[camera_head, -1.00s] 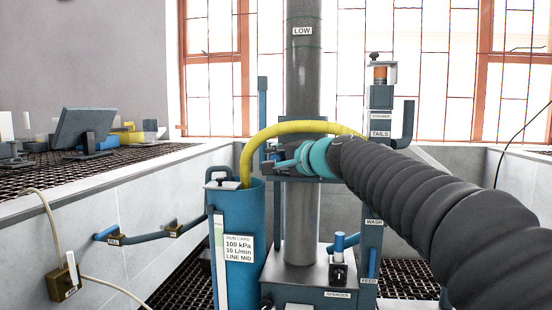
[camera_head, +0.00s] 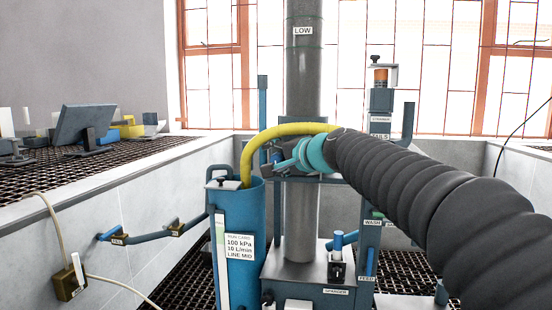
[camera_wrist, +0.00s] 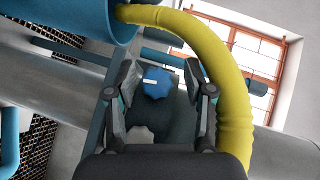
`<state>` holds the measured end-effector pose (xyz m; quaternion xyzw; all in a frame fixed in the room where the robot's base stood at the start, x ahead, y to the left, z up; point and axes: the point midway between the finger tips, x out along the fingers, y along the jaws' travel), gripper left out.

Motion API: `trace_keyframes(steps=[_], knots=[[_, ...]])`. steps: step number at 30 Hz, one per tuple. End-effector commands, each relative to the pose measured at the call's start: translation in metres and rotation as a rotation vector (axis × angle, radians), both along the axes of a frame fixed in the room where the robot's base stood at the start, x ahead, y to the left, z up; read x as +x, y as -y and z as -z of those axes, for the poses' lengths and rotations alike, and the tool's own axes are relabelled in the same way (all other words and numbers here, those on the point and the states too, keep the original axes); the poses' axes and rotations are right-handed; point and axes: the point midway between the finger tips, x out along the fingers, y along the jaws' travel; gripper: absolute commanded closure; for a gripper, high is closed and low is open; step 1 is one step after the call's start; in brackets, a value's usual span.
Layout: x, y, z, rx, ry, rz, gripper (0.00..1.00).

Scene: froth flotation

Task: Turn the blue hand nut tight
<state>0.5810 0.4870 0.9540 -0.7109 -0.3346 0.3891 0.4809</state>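The blue hand nut (camera_wrist: 156,82) shows in the wrist view as a small round knob with a white mark on its face. My gripper (camera_wrist: 163,72) has its two fingers spread, one on each side of the nut, with a gap showing on both sides. Whether the nut lies fully between the fingertips in depth, I cannot tell. In the head view my gripper (camera_head: 284,162) is at the front of the grey column (camera_head: 303,215), below the yellow hose's arch. The nut is small and mostly hidden there.
The yellow hose (camera_head: 252,150) arches close over my gripper and runs down the right side in the wrist view. A blue cylinder (camera_head: 238,205) with a run card stands left of the column. A post (camera_head: 380,100) with labels stands to the right.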

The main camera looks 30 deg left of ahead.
Motion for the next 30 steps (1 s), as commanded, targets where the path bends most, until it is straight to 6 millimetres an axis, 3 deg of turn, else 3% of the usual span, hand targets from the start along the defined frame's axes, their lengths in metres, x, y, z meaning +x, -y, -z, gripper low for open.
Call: trace_keyframes(steps=[10, 24, 30], knots=[[-0.007, 0.012, -0.004, 0.001, -0.001, 0.001, 0.47], [-0.047, 0.085, -0.024, 0.0, 0.0, 0.001, 0.47], [-0.055, 0.099, -0.028, 0.0, 0.0, 0.0, 0.47]])
